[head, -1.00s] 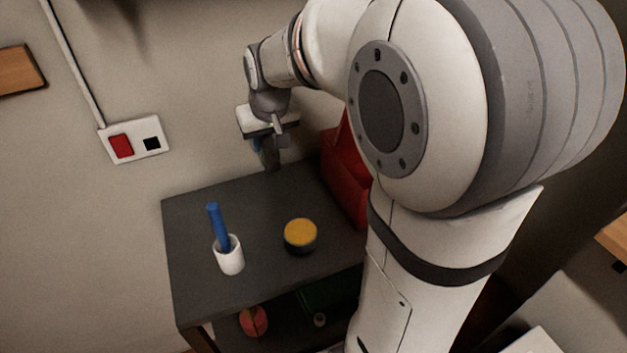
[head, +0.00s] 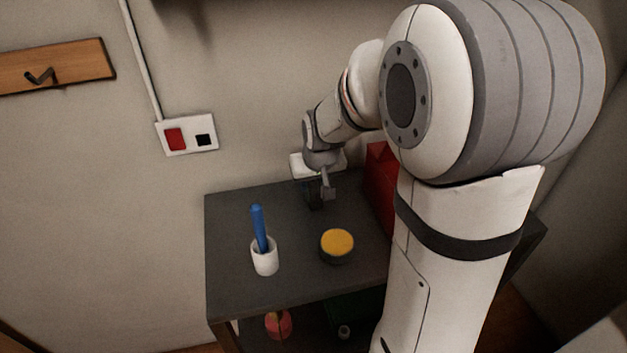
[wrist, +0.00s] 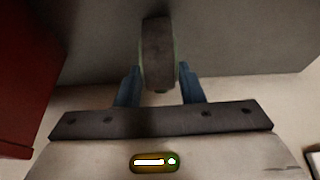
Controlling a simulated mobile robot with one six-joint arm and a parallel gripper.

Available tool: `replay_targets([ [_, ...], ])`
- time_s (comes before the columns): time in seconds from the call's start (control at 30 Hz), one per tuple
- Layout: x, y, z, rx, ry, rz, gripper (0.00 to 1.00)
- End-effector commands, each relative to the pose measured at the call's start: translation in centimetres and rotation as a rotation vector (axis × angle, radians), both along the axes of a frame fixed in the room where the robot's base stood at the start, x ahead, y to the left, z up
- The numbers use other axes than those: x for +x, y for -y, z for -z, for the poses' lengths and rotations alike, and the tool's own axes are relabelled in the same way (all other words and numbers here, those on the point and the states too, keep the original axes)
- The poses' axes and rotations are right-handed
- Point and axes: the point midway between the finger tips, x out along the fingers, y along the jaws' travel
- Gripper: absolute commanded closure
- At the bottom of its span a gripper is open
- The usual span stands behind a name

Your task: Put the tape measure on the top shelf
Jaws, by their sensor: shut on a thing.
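My gripper (wrist: 160,88) has blue fingers and is shut on a dark, rounded thing with greenish sides, which I take to be the tape measure (wrist: 157,50). In the head view my gripper (head: 316,197) is low over the back of the dark top shelf (head: 225,235), near its back edge. The held thing is hard to make out there against the dark surface. I cannot tell whether it touches the shelf.
On the top shelf stand a white cup (head: 265,262) with a blue stick (head: 258,228), a yellow-topped round tin (head: 337,244) and a red box (head: 380,180) at right. A red thing (head: 278,325) lies on the lower shelf.

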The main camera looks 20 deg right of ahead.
Motion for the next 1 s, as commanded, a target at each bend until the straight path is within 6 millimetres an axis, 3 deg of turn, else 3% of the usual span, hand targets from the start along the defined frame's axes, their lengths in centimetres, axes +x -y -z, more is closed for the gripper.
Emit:
replay_targets([
  [0.07, 0.0, 0.0, 0.4, 0.000, 0.001, 0.000, 0.96],
  [0.1, 0.0, 0.0, 0.2, 0.000, 0.000, 0.000, 0.62],
  [0.33, 0.0, 0.1, 0.2, 0.000, 0.000, 0.001, 0.43],
  [0.7, -0.1, 0.1, -0.6, 0.000, 0.003, 0.002, 0.43],
  [1.0, -2.4, 0.1, -6.3, 0.000, 0.007, 0.002, 0.43],
])
